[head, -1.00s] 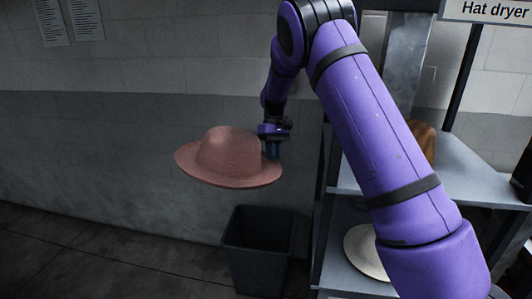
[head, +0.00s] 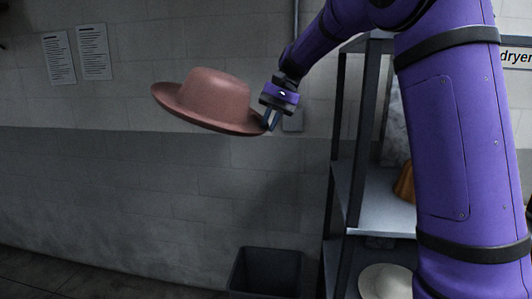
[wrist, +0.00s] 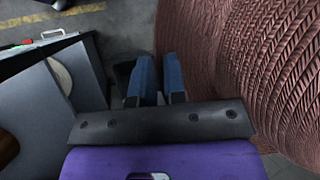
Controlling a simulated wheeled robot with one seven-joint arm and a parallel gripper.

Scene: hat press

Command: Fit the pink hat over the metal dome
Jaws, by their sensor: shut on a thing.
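The pink hat (head: 212,95) hangs in the air left of my arm in the head view, crown up and tilted, its left side higher. My gripper (head: 270,120) is shut on the right edge of its brim. In the wrist view the woven hat (wrist: 285,70) fills the right side, close against the blue fingers of my gripper (wrist: 160,75). No metal dome can be made out in these frames.
A metal shelf rack (head: 385,200) stands at the right, partly behind my arm. It holds a brown hat (head: 403,184) and a cream hat (head: 385,282). A dark bin (head: 265,270) stands on the floor beside it.

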